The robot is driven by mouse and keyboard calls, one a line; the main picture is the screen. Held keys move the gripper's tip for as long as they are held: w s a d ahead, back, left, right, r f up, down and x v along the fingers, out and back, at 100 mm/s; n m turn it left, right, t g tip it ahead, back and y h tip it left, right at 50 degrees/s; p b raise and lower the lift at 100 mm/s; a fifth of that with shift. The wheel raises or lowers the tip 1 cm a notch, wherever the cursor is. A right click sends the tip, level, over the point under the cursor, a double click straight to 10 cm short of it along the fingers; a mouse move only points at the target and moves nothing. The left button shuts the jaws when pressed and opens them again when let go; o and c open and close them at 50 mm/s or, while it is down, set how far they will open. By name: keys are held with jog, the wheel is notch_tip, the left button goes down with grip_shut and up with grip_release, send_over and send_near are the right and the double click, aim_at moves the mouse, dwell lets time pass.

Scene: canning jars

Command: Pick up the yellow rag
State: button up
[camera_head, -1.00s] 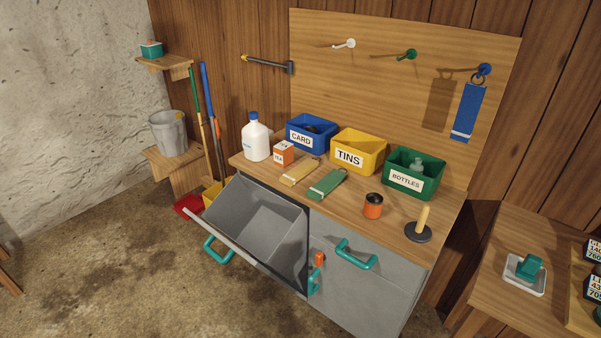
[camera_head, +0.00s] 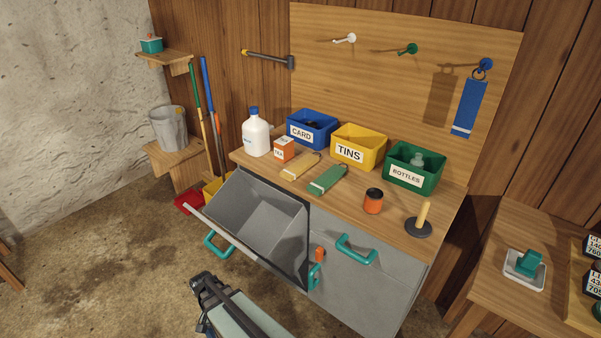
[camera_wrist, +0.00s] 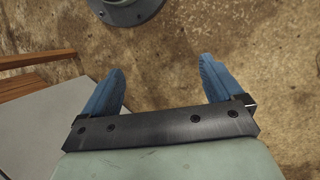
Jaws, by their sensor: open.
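The yellow rag (camera_head: 300,166) lies folded flat on the wooden counter, in front of the blue and yellow bins. A folded green rag (camera_head: 327,180) lies just to its right, and a blue rag (camera_head: 468,106) hangs from the blue peg. My gripper (camera_wrist: 160,85) is open and empty, its two blue fingers spread over bare floor in the wrist view. In the head view my gripper shows at the bottom, low in front of the cabinet and well away from the yellow rag. The rag is not in the wrist view.
The tilted-open grey cabinet bin (camera_head: 245,222) lies between my arm and the counter. A white bottle (camera_head: 256,135) and a tea box (camera_head: 284,149) stand left of the yellow rag. The TINS bin (camera_head: 358,147) is behind it. An orange jar (camera_head: 373,201) stands to the right.

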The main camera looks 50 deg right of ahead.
jog(key=w+d+r+m+t, duration=0.1)
jog(key=w+d+r+m, duration=0.3)
jog(key=w+d+r, duration=0.55)
jog(key=w+d+r+m+t, duration=0.2)
jog(key=w+d+r+m, duration=0.4)
jog(key=d+r, duration=0.5)
jog(key=w+d+r+t+h, duration=0.1)
jog(key=d+r+h, duration=0.1)
jog(key=d+r, duration=0.7)
jog(key=d+r+n+h, duration=0.15)
jog(key=d+r, duration=0.35)
jog(key=d, duration=0.8)
jog(key=w+d+r+t+h, duration=0.1)
jog(key=d+r+h, duration=0.1)
jog(key=d+r, duration=0.6)
send_over(300, 164)
jog(key=a, duration=0.3)
notch_tip(300, 164, down, 9)
jog(key=shift+w+d+f, duration=0.15)
jog(key=shift+s+x, duration=0.1)
jog(key=shift+x, duration=1.25)
jog(key=shift+s+x, duration=0.15)
jog(key=shift+x, duration=1.15)
jog(key=shift+d, duration=0.15)
jog(key=c, duration=1.1)
